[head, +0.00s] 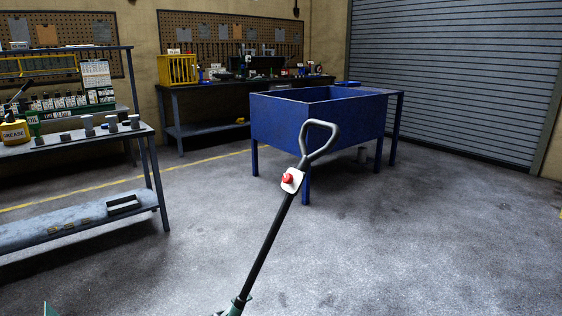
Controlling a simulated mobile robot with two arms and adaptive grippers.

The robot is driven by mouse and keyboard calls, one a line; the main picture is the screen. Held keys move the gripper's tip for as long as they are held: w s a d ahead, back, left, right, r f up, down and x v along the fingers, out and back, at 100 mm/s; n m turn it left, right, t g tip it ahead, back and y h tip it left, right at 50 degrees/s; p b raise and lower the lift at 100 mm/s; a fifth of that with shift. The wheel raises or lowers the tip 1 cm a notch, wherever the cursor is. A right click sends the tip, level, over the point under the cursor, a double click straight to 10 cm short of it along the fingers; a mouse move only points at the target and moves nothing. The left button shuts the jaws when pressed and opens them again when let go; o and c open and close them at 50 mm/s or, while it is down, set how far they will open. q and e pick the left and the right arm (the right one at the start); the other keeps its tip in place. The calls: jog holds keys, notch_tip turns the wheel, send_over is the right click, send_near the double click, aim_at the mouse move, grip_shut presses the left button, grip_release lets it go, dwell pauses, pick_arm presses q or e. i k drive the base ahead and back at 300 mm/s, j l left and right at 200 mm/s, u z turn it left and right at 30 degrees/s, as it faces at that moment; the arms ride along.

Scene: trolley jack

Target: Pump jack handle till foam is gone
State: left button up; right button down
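The jack handle (264,252) is a long black bar that rises from the bottom of the head view, tilted to the right. A white plate with a red knob (288,178) sits just below the loop. The handle's foot meets a green part (236,305) at the bottom edge. The rest of the jack is out of view. I see no foam. Neither of my grippers is in view, and nothing touches the handle.
A blue open-topped bin on legs (275,119) stands behind the handle. A shelf bench (95,139) with bottles and metal parts is at the left. A workbench (215,127) lines the back wall, and a roller shutter (460,75) is at the right. The floor at right is clear.

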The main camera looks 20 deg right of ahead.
aim_at(300, 174)
jog(key=i+j, duration=0.1)
jog(key=i, duration=0.35)
jog(key=i+j+z, duration=0.1)
jog(key=i, duration=0.4)
jog(key=i+j, duration=0.2)
jog(key=i, duration=0.25)
